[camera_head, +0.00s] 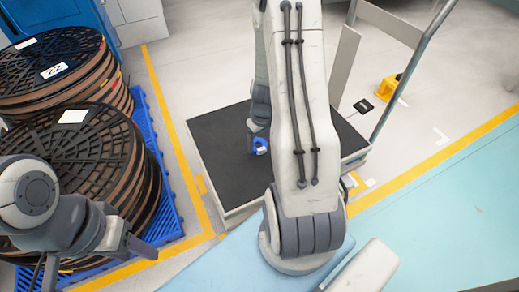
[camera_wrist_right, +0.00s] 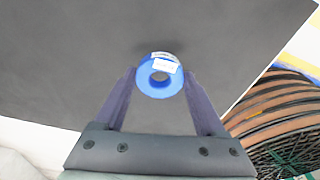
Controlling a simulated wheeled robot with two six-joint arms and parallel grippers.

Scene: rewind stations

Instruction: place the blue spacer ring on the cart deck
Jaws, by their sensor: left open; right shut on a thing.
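The blue spacer ring (camera_head: 260,148) shows over the black cart deck (camera_head: 222,170) in the head view, partly hidden by my right arm. My right gripper (camera_head: 257,134) is shut on it. In the right wrist view the ring (camera_wrist_right: 147,88), with a white label, sits between the two fingertips of the right gripper (camera_wrist_right: 160,76), in front of the dark deck (camera_wrist_right: 60,60). I cannot tell whether the ring touches the deck. My left gripper (camera_head: 142,248) is open and empty at the lower left, beside the reels and apart from the cart.
Large brown reels (camera_head: 85,150) stand on a blue pallet (camera_head: 160,190) at the left. The cart has a grey upright handle (camera_head: 412,65) at its right. A yellow block (camera_head: 389,87) lies on the floor beyond. The visible deck around the ring is clear.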

